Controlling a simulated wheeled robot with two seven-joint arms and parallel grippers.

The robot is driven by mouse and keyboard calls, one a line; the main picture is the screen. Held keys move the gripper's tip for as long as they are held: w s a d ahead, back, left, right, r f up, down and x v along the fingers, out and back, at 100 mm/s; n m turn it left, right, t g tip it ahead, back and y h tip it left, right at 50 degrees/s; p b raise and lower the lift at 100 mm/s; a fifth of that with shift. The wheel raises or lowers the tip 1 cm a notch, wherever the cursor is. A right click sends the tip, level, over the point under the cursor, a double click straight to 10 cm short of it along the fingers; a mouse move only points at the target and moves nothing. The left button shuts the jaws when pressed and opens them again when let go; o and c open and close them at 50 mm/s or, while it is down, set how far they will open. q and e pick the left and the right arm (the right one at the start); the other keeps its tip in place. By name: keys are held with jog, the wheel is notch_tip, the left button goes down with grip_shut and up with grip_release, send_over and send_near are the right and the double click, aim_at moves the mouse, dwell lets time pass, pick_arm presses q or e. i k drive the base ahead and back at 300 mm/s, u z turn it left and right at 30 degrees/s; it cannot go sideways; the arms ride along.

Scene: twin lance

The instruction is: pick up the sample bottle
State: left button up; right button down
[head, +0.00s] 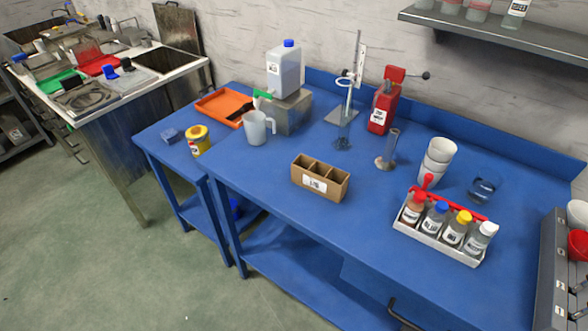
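Several small labelled bottles stand upright in a white rack (432,245) at the table's right front. One has a red top (413,208), one a blue cap (435,217), one a yellow cap (457,228) and one a white cap (481,239). A yellow jar (200,141) with a label stands at the left on the lower blue table. A large clear bottle with a blue cap (285,69) stands on a grey block. I cannot tell which is the sample bottle. Neither gripper is in view.
A grey unit (553,265) stands at the right edge.

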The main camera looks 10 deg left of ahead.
aim_at(435, 219)
jog(key=i, duration=0.4)
jog(key=z, duration=1.25)
